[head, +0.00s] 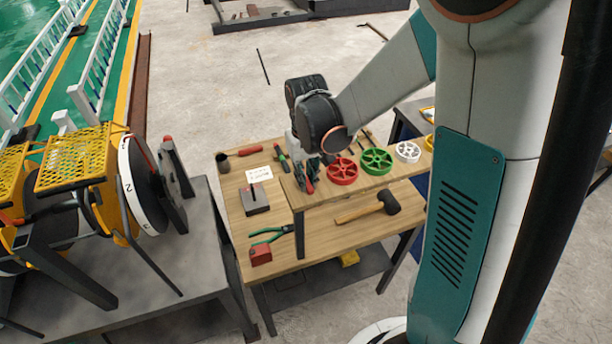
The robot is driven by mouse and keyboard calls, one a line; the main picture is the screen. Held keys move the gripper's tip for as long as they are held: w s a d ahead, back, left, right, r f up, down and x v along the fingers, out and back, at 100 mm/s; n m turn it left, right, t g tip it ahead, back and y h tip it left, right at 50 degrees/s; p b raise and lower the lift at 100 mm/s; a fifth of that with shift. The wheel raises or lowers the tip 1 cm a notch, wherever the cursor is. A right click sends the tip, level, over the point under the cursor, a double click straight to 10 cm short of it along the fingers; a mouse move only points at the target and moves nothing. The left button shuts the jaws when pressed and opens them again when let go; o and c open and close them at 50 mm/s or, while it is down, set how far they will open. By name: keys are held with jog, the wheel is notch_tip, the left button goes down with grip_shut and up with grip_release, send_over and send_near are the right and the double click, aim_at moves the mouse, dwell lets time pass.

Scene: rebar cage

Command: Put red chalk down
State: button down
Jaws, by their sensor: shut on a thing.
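My gripper (308,180) points down at the left end of the raised wooden shelf (375,171) on the workbench. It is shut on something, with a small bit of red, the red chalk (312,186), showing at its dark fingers. The chalk is mostly hidden by the fingers, and I cannot tell whether it touches the shelf. A red handwheel (342,171) lies just right of my gripper on the shelf, with a green handwheel (376,161) and a white handwheel (407,152) further right.
On the lower bench top (290,251) lie a mallet (368,207), green-handled pliers (270,234), a red block (261,254), a grey block (255,199), a white paper label (260,173), a red cylinder (249,150) and a dark cup (223,162). A grey table (190,270) with yellow-framed equipment stands left.

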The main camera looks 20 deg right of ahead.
jog(key=shift+f, duration=0.15)
jog(key=c, duration=1.6)
grip_release()
notch_tip(320, 180, up, 12)
jog(key=s+r+t, duration=0.2)
jog(key=s+t, duration=0.1)
jog(key=s, duration=0.4)
jog(key=s+r+t, duration=0.3)
jog(key=s+t, duration=0.1)
jog(key=s, duration=0.3)
jog(key=shift+s+r+p, duration=0.35)
jog(key=shift+s+p, duration=0.05)
jog(key=shift+p, duration=0.05)
